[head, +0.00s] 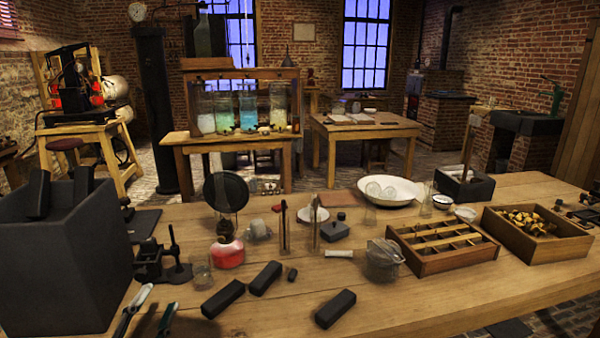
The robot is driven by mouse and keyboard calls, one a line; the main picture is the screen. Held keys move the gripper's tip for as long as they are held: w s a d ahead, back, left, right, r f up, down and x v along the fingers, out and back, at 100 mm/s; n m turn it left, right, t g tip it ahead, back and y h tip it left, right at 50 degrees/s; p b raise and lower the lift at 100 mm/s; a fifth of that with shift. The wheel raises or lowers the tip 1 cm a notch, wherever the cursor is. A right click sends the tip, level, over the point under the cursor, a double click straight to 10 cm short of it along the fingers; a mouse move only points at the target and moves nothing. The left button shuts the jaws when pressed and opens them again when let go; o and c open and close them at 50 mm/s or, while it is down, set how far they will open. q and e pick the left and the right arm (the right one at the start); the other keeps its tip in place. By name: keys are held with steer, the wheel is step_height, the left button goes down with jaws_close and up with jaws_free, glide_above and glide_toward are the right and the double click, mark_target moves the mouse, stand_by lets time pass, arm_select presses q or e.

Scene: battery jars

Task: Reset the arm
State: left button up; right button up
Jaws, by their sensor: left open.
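My left gripper (160,297) reaches in at the bottom left edge of the head view. Its two slim fingers are apart, with bare table between them, and it is empty. The rest of my left arm is out of the picture. My right gripper is not in view. Black blocks lie on the wooden table to the right of the left gripper; the nearest (222,299) is apart from the fingers.
A dark grey bin (62,255) holding black blocks stands close left of the gripper. A black clamp-like device (160,262) stands just behind it. The front right tabletop is clear.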

arm_select(q)
steer(key=s+d+m+g+h, duration=0.1)
steer(key=s+d+m+h, duration=0.4)
steer(key=d+m, duration=0.4)
steer(key=s+d+f+m+g, duration=0.2)
steer(key=s+f+m+g, duration=0.15)
steer(key=f+m, duration=0.4)
steer(key=s+d+f+m+g, duration=0.35)
steer(key=f+m, duration=0.25)
steer(key=m, duration=0.3)
steer(key=s+a+f+m+g+y, duration=0.3)
steer(key=s+a+f+y, duration=0.15)
steer(key=a, duration=0.55)
steer(key=s+a+f+m+g+y, duration=0.3)
steer(key=s+a+y, duration=0.3)
steer(key=a, duration=0.4)
steer(key=w+d+f+n+t+h+p, duration=0.1)
steer(key=d+f+n+t+h, duration=0.1)
steer(key=d, duration=0.6)
steer(key=w+d+f+n+t+h+p, duration=0.1)
steer(key=d+f+t+h+p, duration=0.1)
steer(key=d+f+h, duration=0.2)
steer(key=d+f, duration=0.3)
steer(key=d, duration=0.1)
steer(key=shift+n+h, duration=0.35)
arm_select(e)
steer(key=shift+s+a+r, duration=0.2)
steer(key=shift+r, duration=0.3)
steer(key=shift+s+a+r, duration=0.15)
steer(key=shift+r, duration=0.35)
